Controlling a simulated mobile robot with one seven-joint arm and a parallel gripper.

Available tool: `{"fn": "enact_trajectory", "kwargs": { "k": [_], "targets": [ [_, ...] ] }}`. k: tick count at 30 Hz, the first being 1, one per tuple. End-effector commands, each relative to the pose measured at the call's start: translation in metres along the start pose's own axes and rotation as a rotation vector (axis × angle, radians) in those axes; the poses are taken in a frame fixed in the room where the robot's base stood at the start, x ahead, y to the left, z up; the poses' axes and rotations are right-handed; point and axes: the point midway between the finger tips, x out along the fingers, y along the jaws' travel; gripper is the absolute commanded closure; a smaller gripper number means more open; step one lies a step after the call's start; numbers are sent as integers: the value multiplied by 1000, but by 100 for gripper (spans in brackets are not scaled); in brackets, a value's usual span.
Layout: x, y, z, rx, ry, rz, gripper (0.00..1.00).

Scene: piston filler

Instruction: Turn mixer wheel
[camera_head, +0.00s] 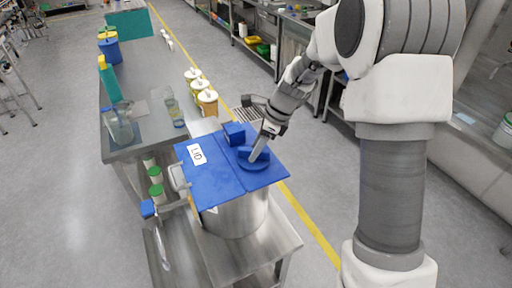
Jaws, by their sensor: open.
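A steel vessel (237,218) stands on a low metal stand, covered by a flat blue lid (222,184) with a white label reading LID. A round blue part (253,164), which looks like the mixer wheel, sits on the right half of the lid. A blue block (235,133) stands on the lid behind it. My gripper (258,153) is open and points down at the round blue part, with a fingertip at or just over it. The fingers partly hide the part, and I cannot tell whether they touch it.
A counter lines the right side.

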Motion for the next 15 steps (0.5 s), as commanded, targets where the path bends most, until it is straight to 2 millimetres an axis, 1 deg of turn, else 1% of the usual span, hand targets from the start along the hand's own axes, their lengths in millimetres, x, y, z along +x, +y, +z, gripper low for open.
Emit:
{"fn": "enact_trajectory", "kwargs": {
  "k": [8,9,11,15],
  "targets": [
    [2,0,0,0,0,-1,48],
    [2,0,0,0,0,0,51],
    [2,0,0,0,0,-1,62],
    [2,0,0,0,0,-1,87]
  ]
}}
